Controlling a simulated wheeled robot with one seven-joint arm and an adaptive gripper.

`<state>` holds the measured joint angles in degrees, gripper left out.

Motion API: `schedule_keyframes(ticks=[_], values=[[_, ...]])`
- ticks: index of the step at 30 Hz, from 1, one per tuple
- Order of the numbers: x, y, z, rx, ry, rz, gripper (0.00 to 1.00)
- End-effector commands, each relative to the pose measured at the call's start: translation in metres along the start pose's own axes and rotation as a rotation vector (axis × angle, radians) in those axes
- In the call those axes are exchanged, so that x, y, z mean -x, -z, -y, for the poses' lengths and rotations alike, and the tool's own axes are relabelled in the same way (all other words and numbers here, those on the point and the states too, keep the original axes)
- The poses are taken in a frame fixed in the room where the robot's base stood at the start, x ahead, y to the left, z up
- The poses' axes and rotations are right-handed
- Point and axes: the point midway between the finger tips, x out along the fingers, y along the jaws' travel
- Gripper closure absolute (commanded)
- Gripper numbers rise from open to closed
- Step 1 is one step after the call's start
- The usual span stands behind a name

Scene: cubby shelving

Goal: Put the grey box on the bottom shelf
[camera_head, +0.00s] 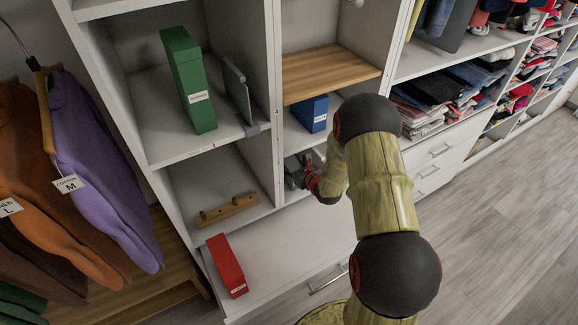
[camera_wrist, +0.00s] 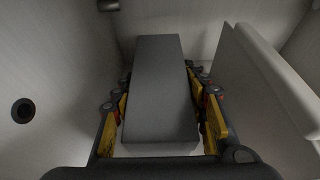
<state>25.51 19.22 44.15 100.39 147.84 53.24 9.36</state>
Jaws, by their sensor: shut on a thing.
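The grey box (camera_wrist: 160,95) is a long plain block between my gripper's fingers in the wrist view. My gripper (camera_wrist: 161,115) is shut on it, with a yellow-padded finger along each side. In the head view my gripper (camera_head: 297,172) reaches into the low middle cubby, below the compartment with the blue box. The box is hard to tell apart from the dark gripper there. The bottom shelf (camera_head: 292,194) shows as a pale strip under my gripper. I cannot tell whether the box touches it.
A blue box (camera_head: 310,113) stands in the compartment above. A green box (camera_head: 188,80) and a grey upright panel (camera_head: 237,93) stand upper left. A wooden peg rack (camera_head: 228,210) and red box (camera_head: 226,265) are lower left. Pale cubby walls are close on both sides in the wrist view.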

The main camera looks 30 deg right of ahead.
Motion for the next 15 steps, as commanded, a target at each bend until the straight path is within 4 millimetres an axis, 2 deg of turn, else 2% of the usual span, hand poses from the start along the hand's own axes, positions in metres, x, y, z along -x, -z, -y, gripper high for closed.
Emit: schedule_keyframes(ticks=[11, 12, 15], values=[[-0.002, 0.0039, 0.0004, 0.001, 0.0, 0.003, 0.89], [-0.0014, 0.0037, 0.0002, 0.001, 0.0, 0.002, 0.54], [-0.0013, 0.0033, 0.0002, 0.001, 0.0, 0.002, 0.49]])
